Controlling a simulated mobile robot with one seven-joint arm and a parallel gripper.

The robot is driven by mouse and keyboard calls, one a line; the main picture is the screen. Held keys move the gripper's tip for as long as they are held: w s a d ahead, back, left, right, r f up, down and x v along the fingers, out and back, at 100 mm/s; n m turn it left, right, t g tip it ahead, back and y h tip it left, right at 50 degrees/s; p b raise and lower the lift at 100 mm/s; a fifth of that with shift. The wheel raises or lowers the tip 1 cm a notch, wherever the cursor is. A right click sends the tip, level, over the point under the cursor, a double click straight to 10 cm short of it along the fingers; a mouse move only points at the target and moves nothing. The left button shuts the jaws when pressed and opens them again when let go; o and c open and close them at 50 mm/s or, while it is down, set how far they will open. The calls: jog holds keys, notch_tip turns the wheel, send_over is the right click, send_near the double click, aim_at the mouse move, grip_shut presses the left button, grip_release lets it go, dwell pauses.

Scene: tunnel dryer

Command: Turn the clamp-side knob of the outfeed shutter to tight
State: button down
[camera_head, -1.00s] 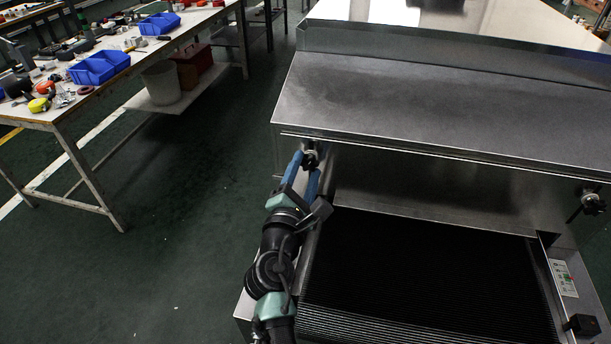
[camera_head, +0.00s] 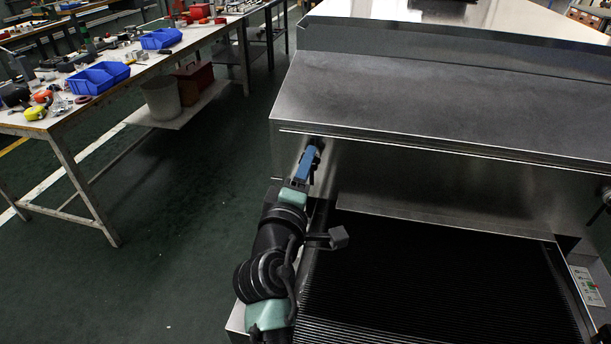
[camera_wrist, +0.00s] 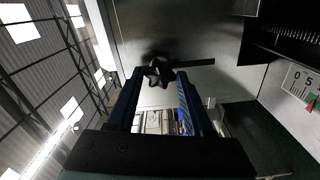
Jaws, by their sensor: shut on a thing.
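A dark star-shaped knob (camera_wrist: 158,72) sits on the steel front of the dryer, below the hood's left end. My gripper (camera_head: 312,158) is at this left knob. In the wrist view, the two blue fingers (camera_wrist: 160,80) stand one on each side of the knob and are shut on it. In the head view the fingers overlap edge-on and mostly hide the knob. A second dark knob (camera_head: 606,198) shows at the right picture edge, partly cut off. The frames do not show which knob is the clamp-side one.
The steel hood (camera_head: 430,105) overhangs the knobs. A black ribbed conveyor belt (camera_head: 430,275) lies right of my arm. A workbench (camera_head: 55,118) with blue bins stands left, across open floor.

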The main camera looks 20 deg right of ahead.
jog(key=shift+m+b, duration=0.6)
jog(key=shift+m, duration=0.5)
jog(key=shift+c, duration=1.5)
grip_release()
jog(key=v, duration=1.3)
jog(key=shift+r, duration=0.1)
